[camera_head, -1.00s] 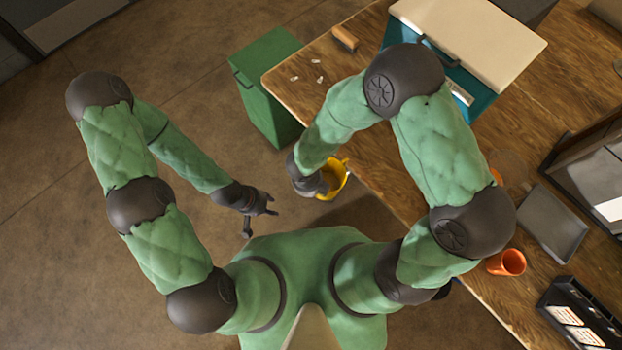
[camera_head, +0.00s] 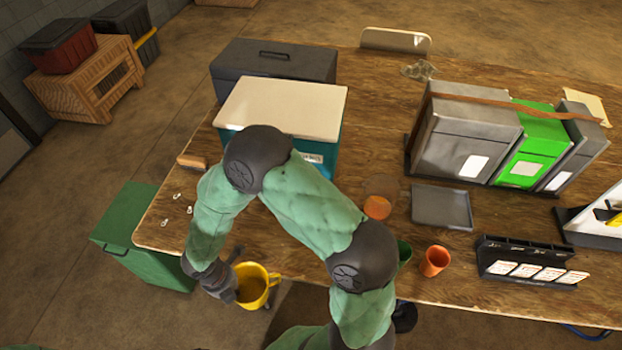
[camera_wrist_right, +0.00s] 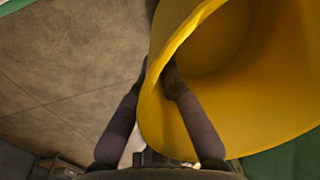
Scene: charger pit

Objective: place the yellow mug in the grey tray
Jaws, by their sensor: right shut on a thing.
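The yellow mug (camera_head: 262,290) is held off the table's front left edge, over the floor. My right gripper (camera_head: 235,279) is shut on the mug's wall at its left side. In the right wrist view the mug (camera_wrist_right: 250,80) fills the right half, its open mouth showing, with its wall between the fingers of the gripper (camera_wrist_right: 156,78). The grey tray (camera_head: 441,207) lies flat and empty on the table, well to the right of the mug. My left gripper is not in view.
On the wooden table (camera_head: 372,105) an orange cup (camera_head: 435,261) and a black card rack (camera_head: 528,262) stand in front of the tray. A clear container (camera_head: 381,194) is left of it, grey and green machines (camera_head: 467,140) behind. A teal box with a cream lid (camera_head: 282,106) stands left.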

